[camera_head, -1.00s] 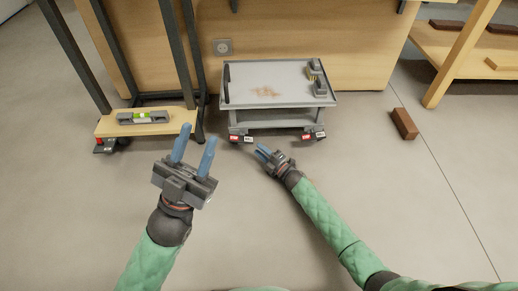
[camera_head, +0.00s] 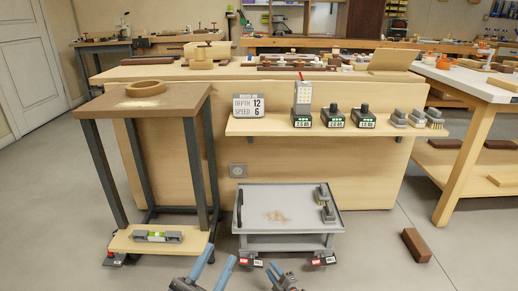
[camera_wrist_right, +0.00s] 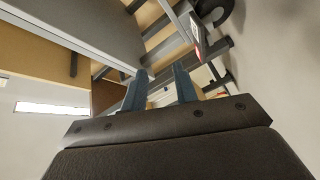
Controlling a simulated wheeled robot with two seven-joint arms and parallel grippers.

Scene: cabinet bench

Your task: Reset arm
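My left gripper (camera_head: 218,256) is at the bottom edge of the head view. Its two blue fingers stand apart with nothing between them. My right gripper (camera_head: 275,266) is just right of it, also cut off by the bottom edge. In the right wrist view its blue fingers (camera_wrist_right: 161,72) are apart and the gap holds nothing. Both grippers are in front of the grey cart and touch nothing that I can see.
A grey cart (camera_head: 290,193) with sawdust and grey blocks stands ahead. A tall stand (camera_head: 180,98) bearing a wooden ring (camera_head: 146,88) is at left. A wall shelf (camera_head: 270,127) holds devices. A brown block (camera_head: 416,245) lies on the floor at right.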

